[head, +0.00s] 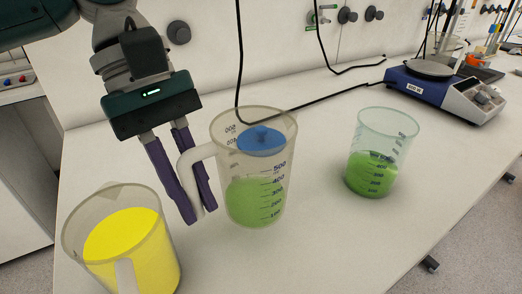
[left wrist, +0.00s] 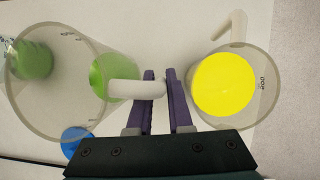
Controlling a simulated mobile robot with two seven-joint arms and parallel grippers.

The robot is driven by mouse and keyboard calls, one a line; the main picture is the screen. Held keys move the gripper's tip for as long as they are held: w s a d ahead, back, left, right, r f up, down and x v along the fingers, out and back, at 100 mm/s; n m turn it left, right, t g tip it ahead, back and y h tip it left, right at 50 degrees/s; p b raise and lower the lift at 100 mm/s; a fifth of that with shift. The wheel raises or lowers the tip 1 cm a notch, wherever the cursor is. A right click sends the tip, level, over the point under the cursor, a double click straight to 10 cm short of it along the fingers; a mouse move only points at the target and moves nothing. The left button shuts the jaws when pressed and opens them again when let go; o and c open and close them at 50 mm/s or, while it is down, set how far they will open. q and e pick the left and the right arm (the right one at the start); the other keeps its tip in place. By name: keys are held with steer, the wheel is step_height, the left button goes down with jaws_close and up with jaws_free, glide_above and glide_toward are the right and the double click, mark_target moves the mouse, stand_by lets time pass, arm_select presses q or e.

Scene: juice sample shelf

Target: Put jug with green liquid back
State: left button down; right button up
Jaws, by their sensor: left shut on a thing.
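The jug with green liquid (head: 257,204) is clear, with blue measuring marks and a pale handle on its left side. It looks about upright; I cannot tell whether its base touches the bench. My left gripper (head: 199,213) points down, with its purple fingers shut on the jug's handle (left wrist: 135,89). In the left wrist view the green jug (left wrist: 70,124) is left of the fingers (left wrist: 160,88). A jug with yellow liquid (head: 124,240) stands close on the gripper's other side; it also shows in the left wrist view (left wrist: 224,86). My right gripper is not in view.
A clear beaker with green liquid (head: 371,174) stands to the right on the white bench (head: 330,240). A blue object (left wrist: 76,140) lies behind the green jug. A blue hotplate device (head: 430,88) stands at the back right. Black cables hang behind. The front middle bench is clear.

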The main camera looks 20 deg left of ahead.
arm_select(q)
step_height(320, 180, down, 5)
steer(key=shift+r+b, duration=0.15)
steer(key=shift+b, duration=0.25)
steer(key=shift+r, duration=0.1)
steer(key=c, duration=1.1)
jaws_free()
steer(key=p+v, duration=0.1)
steer(key=v, duration=1.1)
